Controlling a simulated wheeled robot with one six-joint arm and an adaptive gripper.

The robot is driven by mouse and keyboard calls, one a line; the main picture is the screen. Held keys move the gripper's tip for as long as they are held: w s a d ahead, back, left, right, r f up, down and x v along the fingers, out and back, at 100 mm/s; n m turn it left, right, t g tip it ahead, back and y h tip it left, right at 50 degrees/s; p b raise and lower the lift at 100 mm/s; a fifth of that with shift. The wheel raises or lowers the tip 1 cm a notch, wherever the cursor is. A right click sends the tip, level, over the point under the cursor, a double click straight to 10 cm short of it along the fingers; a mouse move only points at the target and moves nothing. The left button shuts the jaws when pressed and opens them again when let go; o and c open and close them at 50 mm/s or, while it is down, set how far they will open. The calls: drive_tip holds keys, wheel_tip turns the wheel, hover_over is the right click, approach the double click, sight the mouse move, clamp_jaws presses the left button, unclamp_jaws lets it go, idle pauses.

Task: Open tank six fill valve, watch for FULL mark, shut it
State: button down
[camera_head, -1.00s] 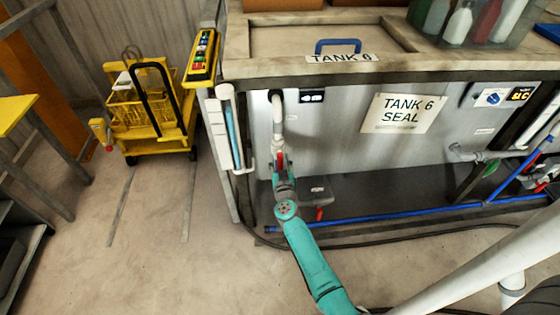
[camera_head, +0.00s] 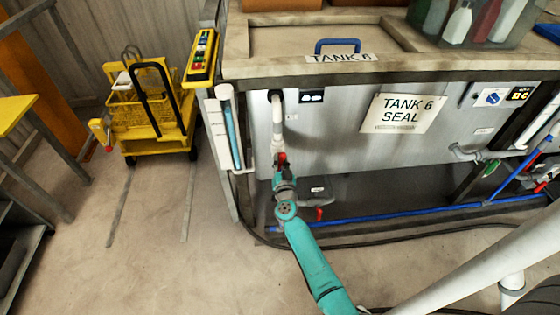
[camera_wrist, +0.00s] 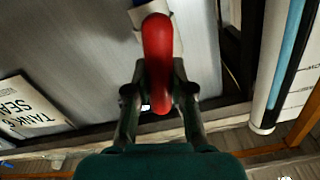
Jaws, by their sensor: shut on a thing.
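The tank six front carries a white fill pipe (camera_head: 277,120) at its left end, with a red valve handle (camera_head: 281,158) low on it. My gripper (camera_head: 281,168) is at that handle. In the wrist view the red handle (camera_wrist: 157,55) stands between the two fingers of my gripper (camera_wrist: 158,100), which are shut on it. A sight tube with blue liquid (camera_head: 231,135) is mounted left of the pipe; it also shows in the wrist view (camera_wrist: 290,60). I cannot read a FULL mark on it. The "TANK 6 SEAL" sign (camera_head: 403,113) is on the tank wall.
A yellow cart (camera_head: 150,110) stands on the floor at left. A yellow control box (camera_head: 202,60) is at the tank's left corner. Blue piping (camera_head: 400,212) runs low along the tank, with a dark hose (camera_head: 370,239) on the floor. Floor at lower left is clear.

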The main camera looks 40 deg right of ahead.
drive_tip(key=m, duration=0.3)
drive_tip(key=shift+s+d+m, duration=0.1)
drive_tip(key=shift+m, duration=0.3)
drive_tip(key=m, duration=0.3)
drive_tip(key=shift+d+f+m, duration=0.1)
drive_tip(key=shift+f+m, duration=0.05)
drive_tip(key=shift+m, duration=0.15)
drive_tip(key=m, duration=0.3)
drive_tip(key=shift+s+f+m, duration=0.1)
drive_tip(key=shift+f+m, duration=0.05)
drive_tip(key=shift+m, duration=0.15)
drive_tip(key=shift+d+f+m, duration=0.1)
drive_tip(key=shift+f+m, duration=0.05)
drive_tip(key=shift+m, duration=1.45)
drive_tip(key=c, duration=1)
unclamp_jaws()
drive_tip(key=shift+s, duration=0.1)
